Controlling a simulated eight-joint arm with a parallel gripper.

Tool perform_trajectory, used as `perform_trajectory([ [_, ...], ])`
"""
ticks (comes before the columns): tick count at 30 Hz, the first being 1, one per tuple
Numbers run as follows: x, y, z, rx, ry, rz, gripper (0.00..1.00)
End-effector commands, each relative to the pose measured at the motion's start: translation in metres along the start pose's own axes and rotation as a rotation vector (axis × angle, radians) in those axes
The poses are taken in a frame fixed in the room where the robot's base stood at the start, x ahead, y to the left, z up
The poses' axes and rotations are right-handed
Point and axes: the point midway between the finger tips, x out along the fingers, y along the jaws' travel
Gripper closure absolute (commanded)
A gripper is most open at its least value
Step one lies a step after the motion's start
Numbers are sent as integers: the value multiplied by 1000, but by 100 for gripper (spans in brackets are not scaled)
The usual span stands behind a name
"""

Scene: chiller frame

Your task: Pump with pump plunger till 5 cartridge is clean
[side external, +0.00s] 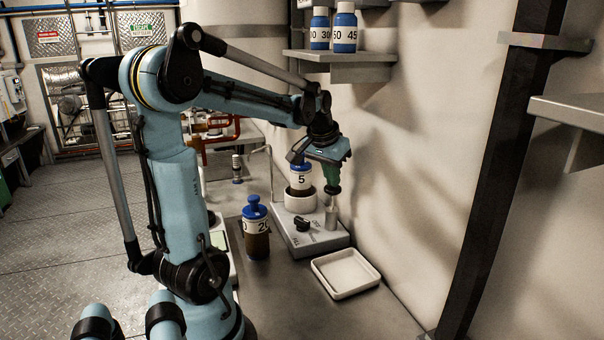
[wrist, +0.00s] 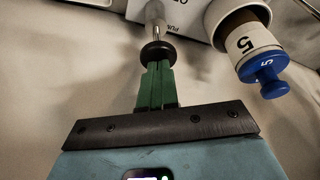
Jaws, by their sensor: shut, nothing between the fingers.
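The cartridge marked 5 (side external: 301,179) stands upright in a white round holder on the grey pump unit. It has a blue cap, a white label and a dark brown lower part, and it also shows in the wrist view (wrist: 246,42). The pump plunger has a dark round knob (wrist: 157,53) on a metal rod, above a metal cylinder (side external: 331,218) beside the cartridge. My gripper (wrist: 153,68) is shut, its green fingers pointing down with their tips at the plunger knob. I cannot tell whether the tips press on the knob.
A black switch knob (side external: 303,223) sits on the pump unit (side external: 305,247). A blue-capped bottle (side external: 256,232) with dark contents stands left of the unit. An empty white tray (side external: 345,274) lies in front. A shelf (side external: 340,67) with two blue-and-white bottles hangs on the wall above.

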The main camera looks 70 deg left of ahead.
Motion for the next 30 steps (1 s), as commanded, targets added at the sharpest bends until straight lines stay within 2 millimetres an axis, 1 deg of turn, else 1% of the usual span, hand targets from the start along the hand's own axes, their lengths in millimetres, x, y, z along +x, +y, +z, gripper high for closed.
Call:
perform_trajectory([
  [16, -36, 0, -13, 0, 1, 0, 100],
  [21, -39, 0, -14, 0, 1, 0, 100],
  [30, -39, 0, -14, 0, 1, 0, 100],
])
